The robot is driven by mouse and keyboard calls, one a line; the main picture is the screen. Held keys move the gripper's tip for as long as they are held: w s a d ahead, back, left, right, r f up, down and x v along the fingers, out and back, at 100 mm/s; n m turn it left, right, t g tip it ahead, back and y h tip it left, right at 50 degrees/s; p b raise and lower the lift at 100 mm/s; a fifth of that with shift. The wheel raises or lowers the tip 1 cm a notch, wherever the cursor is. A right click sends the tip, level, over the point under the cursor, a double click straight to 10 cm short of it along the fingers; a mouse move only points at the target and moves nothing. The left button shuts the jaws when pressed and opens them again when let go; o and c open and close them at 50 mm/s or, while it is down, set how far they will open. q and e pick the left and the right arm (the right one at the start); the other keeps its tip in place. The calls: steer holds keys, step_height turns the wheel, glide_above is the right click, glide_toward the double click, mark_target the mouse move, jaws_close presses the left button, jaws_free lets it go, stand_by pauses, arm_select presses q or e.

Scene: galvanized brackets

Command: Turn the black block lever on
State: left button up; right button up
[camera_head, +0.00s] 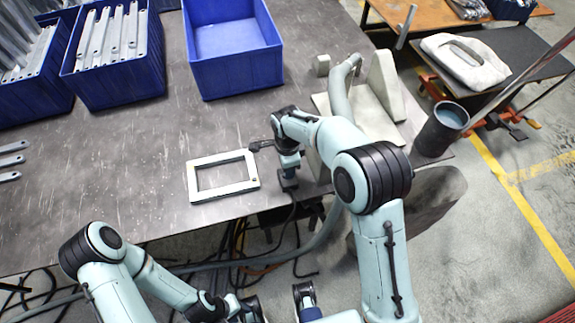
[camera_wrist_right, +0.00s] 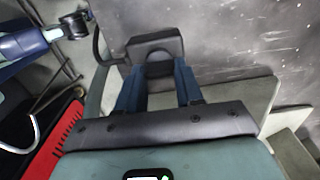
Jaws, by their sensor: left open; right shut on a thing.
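The black block lever (camera_wrist_right: 152,43) sits at the table's front edge. In the head view its dark body (camera_head: 288,182) shows just under my right gripper (camera_head: 288,166). In the right wrist view the blue fingers of my right gripper (camera_wrist_right: 158,88) straddle a dark rounded part of it and are shut on it. Which way the lever is set cannot be told. My left gripper (camera_head: 250,309) is low in the head view, in front of the table and away from the lever. It is open, and its fingers are partly cut off by the frame edge.
A pale rectangular frame (camera_head: 192,184) lies on the grey table (camera_head: 110,200) left of the lever. Blue bins (camera_head: 240,75) stand at the back. A pale fixture (camera_head: 385,85) and a dark cylinder (camera_head: 440,130) are to the right. Cables hang below the front edge.

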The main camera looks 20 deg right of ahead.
stand_by(0.3)
steer(key=o, duration=1.1)
steer(key=shift+c, duration=0.2)
steer(key=shift+r, duration=0.1)
step_height(320, 180, up, 13)
steer(key=p, duration=0.1)
steer(key=shift+p, duration=0.3)
steer(key=shift+r, duration=0.15)
